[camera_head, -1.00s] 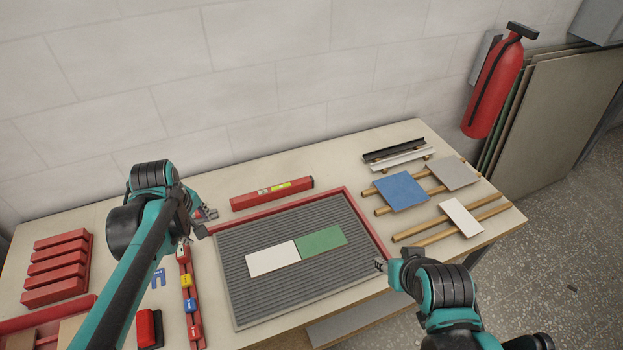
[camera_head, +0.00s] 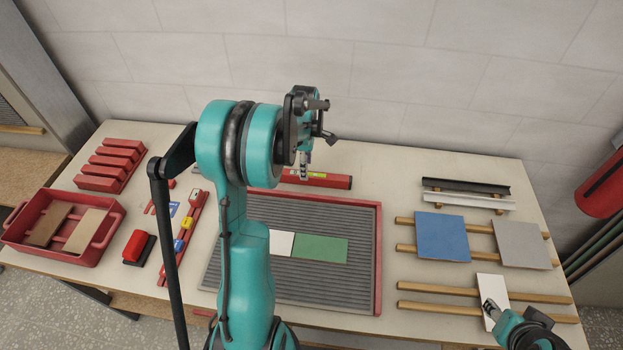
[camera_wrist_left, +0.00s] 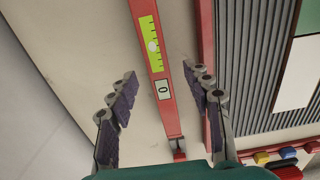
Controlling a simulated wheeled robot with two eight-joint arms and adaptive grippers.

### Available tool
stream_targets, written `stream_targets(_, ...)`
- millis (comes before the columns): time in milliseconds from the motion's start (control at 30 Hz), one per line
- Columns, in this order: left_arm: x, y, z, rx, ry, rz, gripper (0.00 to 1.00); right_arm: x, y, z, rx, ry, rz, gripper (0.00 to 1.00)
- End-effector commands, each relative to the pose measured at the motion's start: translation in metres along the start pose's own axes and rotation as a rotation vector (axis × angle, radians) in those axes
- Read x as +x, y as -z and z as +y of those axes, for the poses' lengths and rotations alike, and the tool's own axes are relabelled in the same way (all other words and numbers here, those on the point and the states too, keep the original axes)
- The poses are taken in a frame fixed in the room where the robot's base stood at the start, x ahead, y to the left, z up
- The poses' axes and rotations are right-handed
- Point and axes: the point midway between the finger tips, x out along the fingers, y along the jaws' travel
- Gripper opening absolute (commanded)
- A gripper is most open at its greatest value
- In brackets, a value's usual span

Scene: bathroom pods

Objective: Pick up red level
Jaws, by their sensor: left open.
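The red level (camera_head: 325,180) lies flat on the table, just behind the red-edged ribbed tray, and my left arm hides its left end.
The ribbed tray (camera_head: 377,255) holds a white tile and a green tile (camera_head: 322,248). Blue (camera_head: 442,236) and grey tiles rest on wooden rails at the right, with metal profiles behind. A red crate (camera_head: 85,257) and red blocks (camera_head: 108,163) stand left. The wall rises behind.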

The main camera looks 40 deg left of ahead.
Motion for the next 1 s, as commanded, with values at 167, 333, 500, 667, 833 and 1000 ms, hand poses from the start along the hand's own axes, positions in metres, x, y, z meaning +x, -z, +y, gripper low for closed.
stream_targets(167,0.021,0.001,0.002,0.002,-0.001,0.000,0.50,0.010,-0.007,0.000,0.000,0.000,0.000,0.40)
stream_targets(333,0.048,0.001,0.003,0.002,-0.001,0.000,0.50,0.020,-0.015,0.000,0.000,0.000,0.000,0.40)
stream_targets(500,0.053,0.001,0.003,0.003,-0.001,0.000,0.50,0.021,-0.015,0.000,0.000,0.000,0.000,0.40)
stream_targets(667,0.052,0.001,0.003,0.003,-0.001,0.000,0.37,0.020,-0.014,0.000,0.000,0.000,0.000,0.40)
stream_targets(833,0.052,0.001,0.003,0.003,-0.001,0.000,0.00,0.020,-0.014,0.000,0.000,0.000,0.000,0.40)
stream_targets(1000,0.052,0.001,0.003,0.003,-0.001,0.000,0.00,0.020,-0.014,0.000,0.000,0.000,0.000,0.40)
